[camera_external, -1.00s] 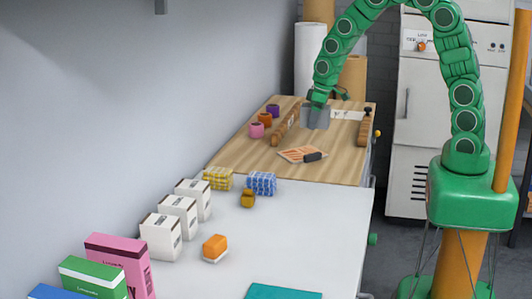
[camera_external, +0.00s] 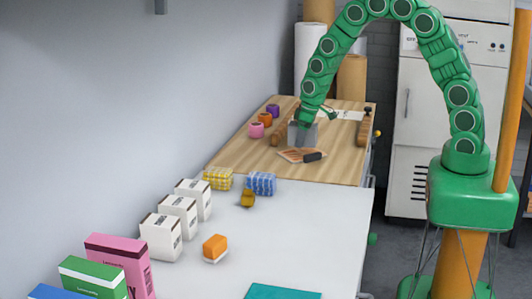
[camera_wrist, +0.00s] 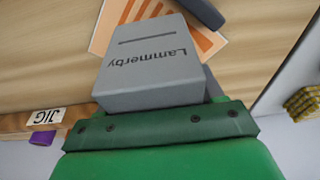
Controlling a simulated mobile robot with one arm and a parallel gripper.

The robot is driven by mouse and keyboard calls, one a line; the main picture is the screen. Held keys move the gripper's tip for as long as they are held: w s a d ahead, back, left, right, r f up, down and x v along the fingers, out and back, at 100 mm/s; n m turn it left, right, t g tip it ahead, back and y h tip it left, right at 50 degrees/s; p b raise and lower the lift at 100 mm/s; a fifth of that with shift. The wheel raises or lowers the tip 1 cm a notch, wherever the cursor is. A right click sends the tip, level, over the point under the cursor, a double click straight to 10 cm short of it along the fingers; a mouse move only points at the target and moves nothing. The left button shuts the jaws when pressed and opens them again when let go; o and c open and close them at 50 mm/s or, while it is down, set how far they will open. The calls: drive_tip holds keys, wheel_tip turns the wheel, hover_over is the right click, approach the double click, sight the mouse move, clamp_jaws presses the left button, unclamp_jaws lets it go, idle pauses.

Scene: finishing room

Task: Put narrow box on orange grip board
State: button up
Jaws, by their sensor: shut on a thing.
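The narrow box is a grey box (camera_external: 303,137) lettered "Lammerby", which also shows large in the wrist view (camera_wrist: 150,68). My gripper (camera_external: 307,121) is shut on it. The orange grip board (camera_external: 290,154) is a light board with orange stripes, lying on the wooden worktop. The box is at the board's back edge in the outside view, and it covers part of the board (camera_wrist: 215,46) in the wrist view. I cannot tell whether they touch. A dark block (camera_external: 313,157) sits at the board's right end.
Pink (camera_external: 257,130), orange and purple rolls stand left on the worktop (camera_external: 240,153). A brown ridged piece (camera_external: 278,134) lies beside the box, another (camera_external: 363,129) at the right edge.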

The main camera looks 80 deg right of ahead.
drive_tip(key=shift+f, duration=0.55)
drive_tip(key=shift+f, duration=0.55)
drive_tip(key=o, duration=1.2)
drive_tip(key=shift+o, duration=0.2)
drive_tip(key=shift+r, duration=0.1)
